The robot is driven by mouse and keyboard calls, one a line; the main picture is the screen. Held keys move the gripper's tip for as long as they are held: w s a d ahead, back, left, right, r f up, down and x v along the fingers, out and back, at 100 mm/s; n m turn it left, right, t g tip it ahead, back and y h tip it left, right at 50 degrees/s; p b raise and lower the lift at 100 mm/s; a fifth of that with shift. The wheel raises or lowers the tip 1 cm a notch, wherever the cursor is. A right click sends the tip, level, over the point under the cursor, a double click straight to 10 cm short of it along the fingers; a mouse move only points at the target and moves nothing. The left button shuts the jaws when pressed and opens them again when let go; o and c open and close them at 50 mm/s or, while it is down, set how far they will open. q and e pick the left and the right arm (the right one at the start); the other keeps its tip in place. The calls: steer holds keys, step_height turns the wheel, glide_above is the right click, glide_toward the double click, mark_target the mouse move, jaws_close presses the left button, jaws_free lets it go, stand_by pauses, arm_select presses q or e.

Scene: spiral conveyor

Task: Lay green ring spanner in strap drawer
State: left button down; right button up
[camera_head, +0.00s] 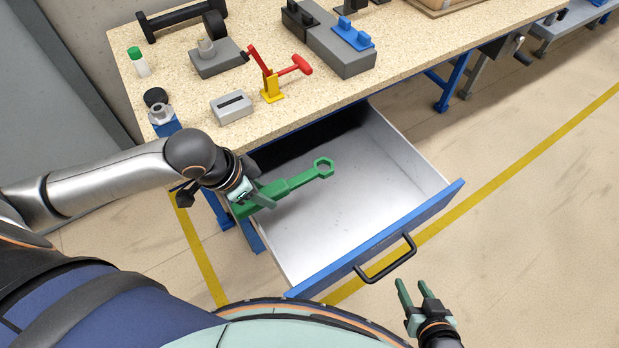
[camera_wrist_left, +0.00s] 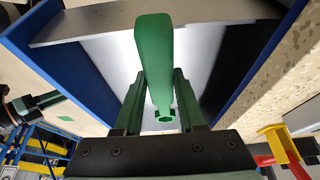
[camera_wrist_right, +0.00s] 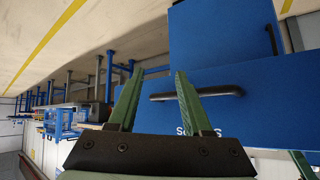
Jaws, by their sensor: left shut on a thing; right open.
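The green ring spanner (camera_head: 290,185) is in my left gripper (camera_head: 259,198), which is shut on its handle. Its ring end points right, over the open drawer (camera_head: 340,225). In the left wrist view the spanner (camera_wrist_left: 154,60) runs between the fingers, with the drawer behind it. I cannot tell whether the spanner touches the drawer floor. The drawer is pulled out, with a blue front, a black handle (camera_head: 386,260) and a bare pale floor. My right gripper (camera_head: 416,292) is open and empty, right of the drawer front; its fingers also show in the right wrist view (camera_wrist_right: 155,100).
The speckled workbench (camera_head: 330,88) above the drawer holds a red-and-yellow clamp (camera_head: 272,80), a grey slotted block (camera_head: 231,107), a green-capped bottle (camera_head: 138,62) and grey fixtures. The floor right of the drawer is clear.

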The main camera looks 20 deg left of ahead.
arm_select(q)
steer(key=w+d+f+b, duration=0.2)
steer(key=w+d+f, duration=0.15)
steer(key=w, duration=0.45)
steer(key=b, duration=0.1)
glide_toward(308, 185)
steer(key=shift+w+d+f, duration=0.6)
steer(key=shift+d+f, duration=0.1)
steer(key=shift+f, duration=0.2)
steer(key=shift+w+d+f, duration=0.1)
steer(key=shift+w+f, duration=0.15)
steer(key=shift+f, duration=0.1)
step_height(308, 185, down, 3)
steer(key=shift+w+f+b, duration=0.1)
steer(key=shift+f+b, duration=0.05)
steer(key=shift+b, duration=0.65)
arm_select(e)
step_height(308, 185, down, 3)
steer(key=shift+w+d+f, duration=0.1)
arm_select(q)
steer(key=c, duration=0.5)
jaws_free()
steer(key=shift+f, duration=0.1)
